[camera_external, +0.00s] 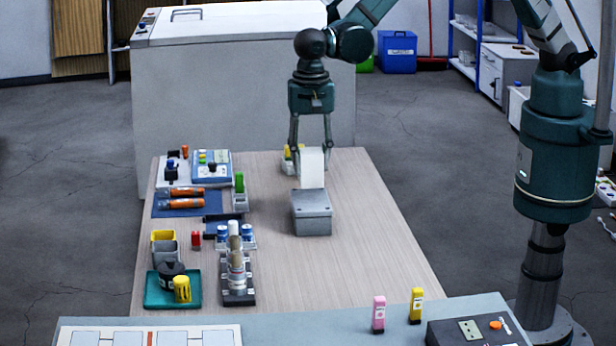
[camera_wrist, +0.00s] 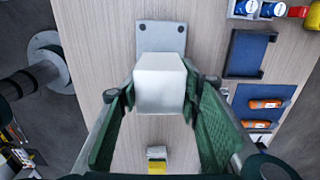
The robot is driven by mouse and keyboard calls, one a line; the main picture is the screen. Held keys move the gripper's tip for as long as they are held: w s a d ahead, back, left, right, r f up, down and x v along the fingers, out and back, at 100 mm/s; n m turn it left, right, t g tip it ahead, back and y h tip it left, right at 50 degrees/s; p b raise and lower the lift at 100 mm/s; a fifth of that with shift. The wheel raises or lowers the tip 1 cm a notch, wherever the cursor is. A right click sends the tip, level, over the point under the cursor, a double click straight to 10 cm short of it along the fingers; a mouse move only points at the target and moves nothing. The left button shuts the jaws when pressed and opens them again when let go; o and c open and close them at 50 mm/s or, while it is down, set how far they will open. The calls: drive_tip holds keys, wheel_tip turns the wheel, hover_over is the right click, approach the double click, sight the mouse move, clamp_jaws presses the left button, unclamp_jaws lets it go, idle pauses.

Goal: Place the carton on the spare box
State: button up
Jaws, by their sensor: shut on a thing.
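The white carton (camera_external: 312,170) is held upright between the fingers of my gripper (camera_external: 311,148). In the wrist view the white carton (camera_wrist: 159,84) fills the gap between the two green finger pads of my gripper (camera_wrist: 158,92). The spare box, a grey box with a flat lid (camera_external: 311,206), stands on the table. The carton's lower end appears at the lid's far edge; whether it touches cannot be told. In the wrist view the grey lid (camera_wrist: 161,36) shows beyond the carton, which hides part of it.
A small white and yellow item (camera_external: 288,160) stands behind the carton. Left are a blue tray with orange-handled tools (camera_external: 187,200), small bottles (camera_external: 222,232) and a green tray (camera_external: 152,296). The table (camera_external: 375,225) is clear right of the grey box.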

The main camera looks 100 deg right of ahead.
sight(311, 174)
drive_tip(key=shift+f, duration=1.85)
drive_tip(key=shift+f+b, duration=0.15)
drive_tip(key=shift+b, duration=0.15)
drive_tip(key=o, duration=0.9)
wheel_tip(311, 174, up, 12)
drive_tip(key=shift+r+p, duration=0.2)
drive_tip(key=shift+p, duration=0.3)
